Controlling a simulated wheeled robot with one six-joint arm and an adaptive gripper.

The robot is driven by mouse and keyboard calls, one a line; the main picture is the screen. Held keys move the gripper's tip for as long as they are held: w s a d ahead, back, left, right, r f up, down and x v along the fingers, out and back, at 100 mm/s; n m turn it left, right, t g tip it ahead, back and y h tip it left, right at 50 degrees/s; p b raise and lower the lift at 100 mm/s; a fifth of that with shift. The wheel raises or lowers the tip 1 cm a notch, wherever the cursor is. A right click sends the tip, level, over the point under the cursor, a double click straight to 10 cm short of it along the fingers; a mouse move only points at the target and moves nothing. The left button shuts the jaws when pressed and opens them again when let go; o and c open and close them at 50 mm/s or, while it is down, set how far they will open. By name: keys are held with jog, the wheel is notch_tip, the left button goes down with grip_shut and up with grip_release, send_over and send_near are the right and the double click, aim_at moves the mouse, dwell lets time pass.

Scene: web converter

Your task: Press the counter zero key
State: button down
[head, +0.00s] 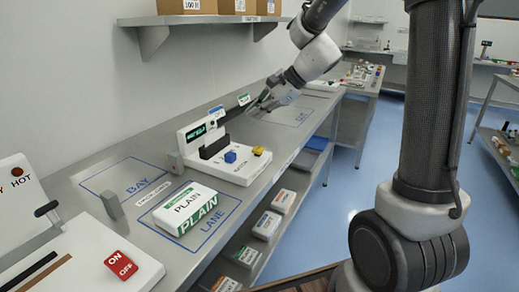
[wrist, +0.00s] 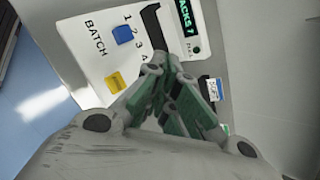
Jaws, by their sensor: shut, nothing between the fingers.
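The counter unit is a white machine (head: 228,160) on the bench with a green lit display (head: 196,132). In the wrist view the display (wrist: 184,18) reads in part "ACKS 7". A blue block (wrist: 123,34) stands by the numbers 1 to 4, and a yellow block (wrist: 115,83) is below "BATCH". I cannot tell from lettering which part is the zero key. My gripper (head: 262,101) is shut and empty, above the machine's far side; its fingertips (wrist: 168,62) point towards the panel. Contact is unclear.
A PLAIN pack (head: 186,207) lies in the LANE outline in front of the machine. A white device with a red ON/OFF switch (head: 120,264) is at near left. A wall shelf (head: 150,40) with cartons hangs above. The marked CUT area (head: 297,113) beyond looks mostly clear.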

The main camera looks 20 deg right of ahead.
aim_at(257, 150)
jog(key=shift+f, duration=0.1)
jog(key=shift+f, duration=4.3)
jog(key=shift+f, duration=0.1)
jog(key=shift+f, duration=0.35)
jog(key=shift+f, duration=0.8)
jog(key=shift+r, duration=1.25)
jog(key=shift+r, duration=0.15)
jog(key=shift+r, duration=2.35)
